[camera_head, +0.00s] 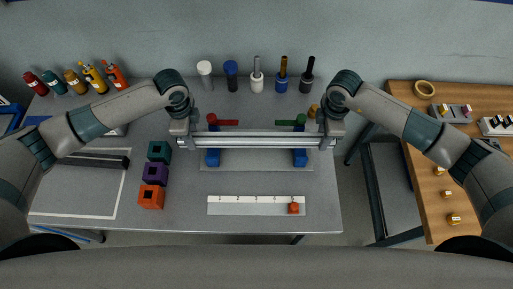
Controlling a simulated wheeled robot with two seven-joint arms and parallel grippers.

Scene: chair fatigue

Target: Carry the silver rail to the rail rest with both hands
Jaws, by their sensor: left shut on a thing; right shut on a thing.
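The silver rail (257,140) lies level across the middle of the view, running left to right. My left gripper (184,141) is shut on its left end and my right gripper (331,142) is shut on its right end. The rail passes over two blue supports, one at the left (213,158) and one at the right (299,158), which look like the rail rest. Whether the rail touches them or hangs above them I cannot tell from this overhead view. The fingers partly hide both rail ends.
A red-handled piece (226,122) and a green-handled piece (288,122) lie behind the rail. A white numbered strip (240,205) is in front. Coloured blocks (152,197) stand at left. Bottles and tools line the back edge. A wooden table (436,215) stands at right across a gap.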

